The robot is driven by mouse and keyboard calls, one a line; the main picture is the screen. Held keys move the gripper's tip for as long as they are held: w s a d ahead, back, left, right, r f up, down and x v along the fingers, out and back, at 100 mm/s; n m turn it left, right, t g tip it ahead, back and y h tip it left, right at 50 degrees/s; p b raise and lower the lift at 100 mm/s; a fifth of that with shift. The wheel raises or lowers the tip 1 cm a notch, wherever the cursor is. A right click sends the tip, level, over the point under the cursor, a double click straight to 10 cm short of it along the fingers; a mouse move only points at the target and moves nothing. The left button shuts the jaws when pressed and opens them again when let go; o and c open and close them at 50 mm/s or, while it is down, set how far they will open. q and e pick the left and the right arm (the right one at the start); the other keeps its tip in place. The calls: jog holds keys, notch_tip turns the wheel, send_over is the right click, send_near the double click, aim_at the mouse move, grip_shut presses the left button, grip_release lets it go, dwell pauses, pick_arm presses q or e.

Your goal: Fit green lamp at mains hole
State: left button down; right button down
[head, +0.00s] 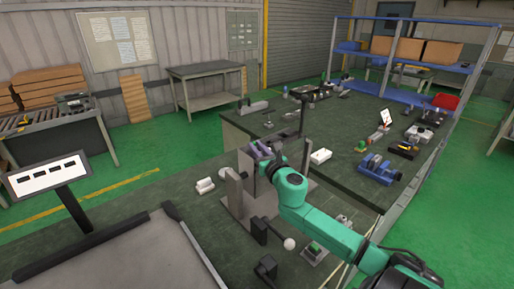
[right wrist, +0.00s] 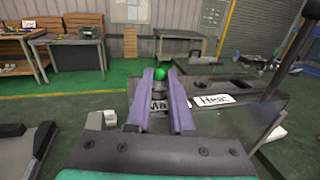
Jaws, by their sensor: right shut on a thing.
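My right gripper (head: 263,150) comes over a grey upright panel on the dark green bench in the head view. In the right wrist view its two purple fingers (right wrist: 161,80) are shut on the green lamp (right wrist: 160,74), a small round green cap at the fingertips. Below it, a white label reading "Ma…" (right wrist: 158,106) shows partly between the fingers. The mains hole is hidden by the fingers and lamp. I cannot tell whether the lamp touches the panel (right wrist: 240,83). The lamp is hidden in the head view. My left gripper is not in view.
A "Heat" label (right wrist: 212,100) and dark holes are right of the fingers. A dark upright post (head: 304,115) stands close by. A white box (head: 320,156), a green-button box (head: 314,250) and a black part with a white knob (head: 289,243) are near my right arm.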

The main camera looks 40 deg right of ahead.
jog(key=c, duration=0.7)
grip_release()
jog(key=b+v, duration=0.2)
jog(key=v, duration=1.2)
jog(key=shift+s+a, duration=0.1)
jog(key=shift+s, duration=0.15)
